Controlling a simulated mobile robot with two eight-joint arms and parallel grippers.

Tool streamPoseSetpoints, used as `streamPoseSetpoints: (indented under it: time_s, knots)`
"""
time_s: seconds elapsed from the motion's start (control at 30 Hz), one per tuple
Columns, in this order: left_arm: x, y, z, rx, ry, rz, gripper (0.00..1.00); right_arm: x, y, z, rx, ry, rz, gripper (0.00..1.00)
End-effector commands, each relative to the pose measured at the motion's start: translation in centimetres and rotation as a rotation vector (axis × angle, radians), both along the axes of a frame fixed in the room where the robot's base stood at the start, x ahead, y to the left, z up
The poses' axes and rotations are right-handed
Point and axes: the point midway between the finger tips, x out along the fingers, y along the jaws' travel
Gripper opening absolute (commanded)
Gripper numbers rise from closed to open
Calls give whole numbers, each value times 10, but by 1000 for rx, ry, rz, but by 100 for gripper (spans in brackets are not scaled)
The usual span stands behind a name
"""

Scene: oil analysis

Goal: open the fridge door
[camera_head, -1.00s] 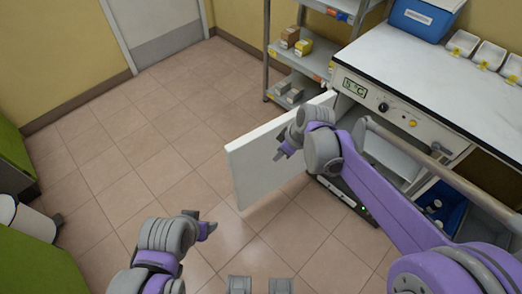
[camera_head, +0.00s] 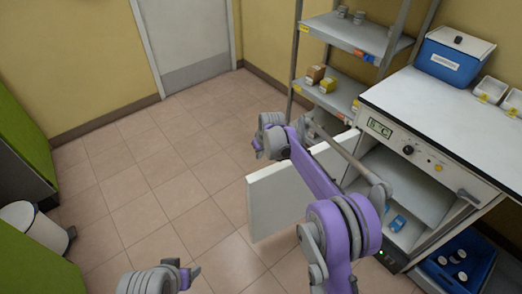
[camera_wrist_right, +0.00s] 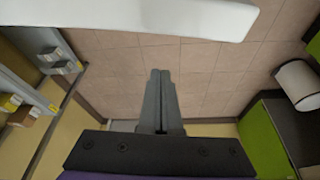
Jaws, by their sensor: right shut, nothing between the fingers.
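The fridge door (camera_head: 268,208) is a white panel standing open, swung out from the fridge under the counter at the right of the head view. The fridge interior (camera_head: 378,184) shows partly, with a blue item (camera_head: 397,223) inside. My right arm crosses over the door and hides part of it. My right gripper (camera_head: 258,150) is beyond the door's upper edge, over the floor. Its fingers are shut and empty in the right wrist view (camera_wrist_right: 160,75), where the door (camera_wrist_right: 140,14) shows apart from them. My left gripper (camera_head: 193,275) is low in the head view, its jaws unclear.
A grey shelf unit (camera_head: 353,32) with small boxes stands behind the fridge. A blue cooler (camera_head: 452,60) sits on the white counter (camera_head: 455,100). A blue crate (camera_head: 455,262) with bottles is at right. A bin (camera_head: 35,228) stands left. The tiled floor (camera_head: 150,195) is clear.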

Motion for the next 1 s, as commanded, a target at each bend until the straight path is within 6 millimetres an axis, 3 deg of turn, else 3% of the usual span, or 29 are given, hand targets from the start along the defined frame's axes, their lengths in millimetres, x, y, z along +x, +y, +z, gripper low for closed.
streamPoseSetpoints:
  time_s: [0.13,0.43,1.0]
  knots:
    - [0,0,-3,0,1,0,66,8,4,-25,0,0,1,0]
    - [0,0,-3,0,1,0,66,-24,-11,-22,1,0,1,0]
    - [0,0,-5,0,2,0,66,-38,-20,-22,0,1,20,0]
